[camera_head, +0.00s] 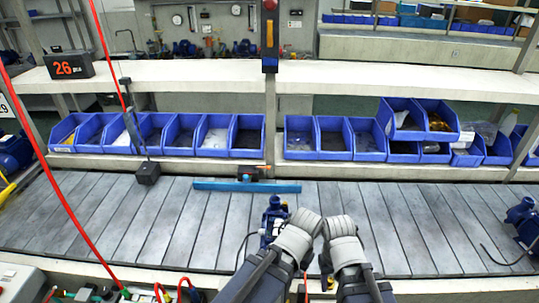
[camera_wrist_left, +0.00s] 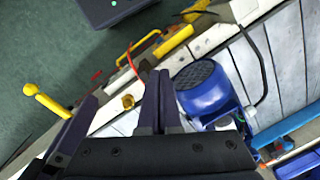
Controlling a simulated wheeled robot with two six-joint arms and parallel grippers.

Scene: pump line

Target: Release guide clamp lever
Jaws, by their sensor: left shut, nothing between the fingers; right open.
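A black clamp with an orange part (camera_head: 248,173) sits on the blue guide rail (camera_head: 215,186) at the far side of the slatted conveyor. A yellow lever with a round knob (camera_wrist_left: 46,101) shows in the left wrist view, left of my left gripper (camera_wrist_left: 157,103). I cannot tell which is the guide clamp lever. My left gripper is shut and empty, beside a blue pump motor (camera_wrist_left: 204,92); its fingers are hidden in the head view. My right gripper (camera_head: 326,262) is open near the conveyor's front edge, partly hidden by its wrist.
A blue pump (camera_head: 272,218) stands on the conveyor beside my left wrist. Another pump (camera_head: 523,215) stands at the far right. Blue bins (camera_head: 215,135) line the shelf behind. A red cable (camera_head: 70,215) hangs at the left. The left conveyor slats (camera_head: 110,215) are mostly clear.

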